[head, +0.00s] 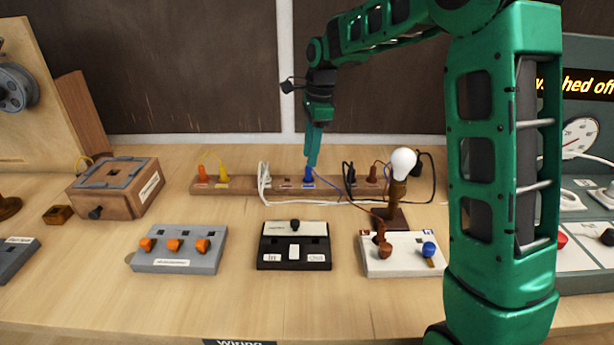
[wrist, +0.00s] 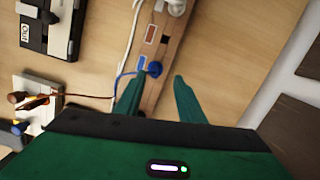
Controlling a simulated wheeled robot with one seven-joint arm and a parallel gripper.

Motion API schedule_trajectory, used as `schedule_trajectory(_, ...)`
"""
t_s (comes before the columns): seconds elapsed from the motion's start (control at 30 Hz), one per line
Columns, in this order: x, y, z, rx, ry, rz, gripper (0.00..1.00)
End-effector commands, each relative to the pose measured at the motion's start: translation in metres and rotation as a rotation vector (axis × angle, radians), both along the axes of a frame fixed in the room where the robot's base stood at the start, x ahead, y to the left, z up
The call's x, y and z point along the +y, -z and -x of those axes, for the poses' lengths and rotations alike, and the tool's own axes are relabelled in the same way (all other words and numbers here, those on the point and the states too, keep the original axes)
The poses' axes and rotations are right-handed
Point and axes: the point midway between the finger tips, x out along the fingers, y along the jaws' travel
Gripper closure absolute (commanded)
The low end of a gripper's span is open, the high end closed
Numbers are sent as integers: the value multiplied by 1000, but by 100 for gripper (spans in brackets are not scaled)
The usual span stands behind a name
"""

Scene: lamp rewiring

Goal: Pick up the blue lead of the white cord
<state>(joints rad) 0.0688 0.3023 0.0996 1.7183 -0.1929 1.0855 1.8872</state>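The blue lead's plug (head: 308,176) stands in the wooden terminal strip (head: 240,186), just right of the coiled white cord (head: 264,182). In the wrist view the blue plug (wrist: 155,69) sits just beyond the fingertips, between their lines, with a blue wire curving off to its left. My gripper (head: 312,163) points down over the blue plug. In the wrist view its two green fingers (wrist: 158,77) are apart, with nothing gripped between them. The white cord (wrist: 134,35) runs along the strip.
Orange and yellow plugs (head: 223,174) stand at the strip's left end, black and brown plugs to its right. A bulb (head: 402,162) on a stand is right of my gripper. Grey, black and white switch boxes (head: 295,247) lie in front.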

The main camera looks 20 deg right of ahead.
Motion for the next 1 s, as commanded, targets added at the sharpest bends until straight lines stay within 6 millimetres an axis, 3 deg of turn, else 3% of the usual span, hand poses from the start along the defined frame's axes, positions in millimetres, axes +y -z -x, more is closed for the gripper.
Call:
schedule_trajectory(0.43,9,47,7,1,-4,0,64)
schedule_trajectory(0.77,10,54,7,0,-3,0,64)
schedule_trajectory(0.9,10,53,7,0,-3,0,96)
schedule_trajectory(1.0,10,53,7,-1,-3,0,98)
